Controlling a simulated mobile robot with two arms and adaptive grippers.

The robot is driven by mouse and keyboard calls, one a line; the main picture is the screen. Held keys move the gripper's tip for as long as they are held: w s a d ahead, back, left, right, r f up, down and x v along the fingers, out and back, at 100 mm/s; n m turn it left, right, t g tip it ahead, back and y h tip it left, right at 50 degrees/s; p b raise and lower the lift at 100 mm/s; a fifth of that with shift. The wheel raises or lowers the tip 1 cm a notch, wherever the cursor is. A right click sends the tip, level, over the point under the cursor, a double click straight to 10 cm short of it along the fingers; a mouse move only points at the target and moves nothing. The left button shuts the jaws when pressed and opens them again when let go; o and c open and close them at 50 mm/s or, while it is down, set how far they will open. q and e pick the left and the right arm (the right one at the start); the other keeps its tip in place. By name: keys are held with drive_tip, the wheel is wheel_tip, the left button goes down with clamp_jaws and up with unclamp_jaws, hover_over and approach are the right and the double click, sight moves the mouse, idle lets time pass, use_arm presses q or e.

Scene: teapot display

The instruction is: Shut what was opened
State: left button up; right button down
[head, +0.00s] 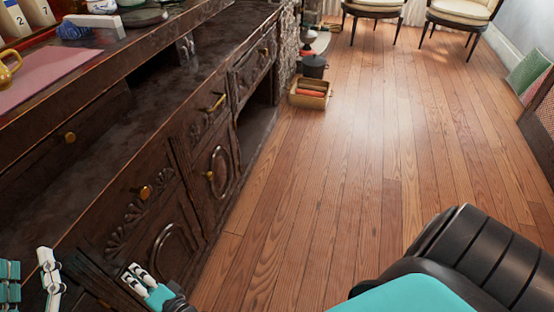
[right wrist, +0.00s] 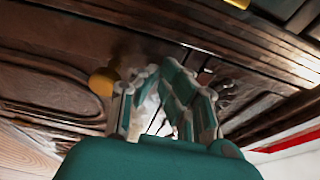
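A dark carved wooden cabinet (head: 165,222) fills the left of the head view. It has an upper drawer front with a brass knob (head: 70,137), a lower front with another knob (head: 145,192), and a drawer with a brass handle (head: 217,101). A door with a knob (head: 210,176) looks closed. I cannot tell which part was opened. My right gripper (head: 134,274) is low in front of the cabinet, its fingers a little apart. In the right wrist view a brass knob (right wrist: 103,82) is beside its left finger, not between the fingers. My left gripper (head: 30,275) is cut off at lower left, fingers apart.
A dark recess (head: 257,118) is at the cabinet's far end. A pink mat (head: 50,72) and a yellow teapot (head: 8,68) are on the upper top. A box (head: 311,95) stands on the floor. Chairs (head: 460,15) are at the back. The wooden floor is largely clear.

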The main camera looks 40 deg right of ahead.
drive_tip(key=shift+w+a, duration=0.1)
drive_tip(key=shift+a, duration=0.05)
idle(0.3)
drive_tip(key=v, duration=1.2)
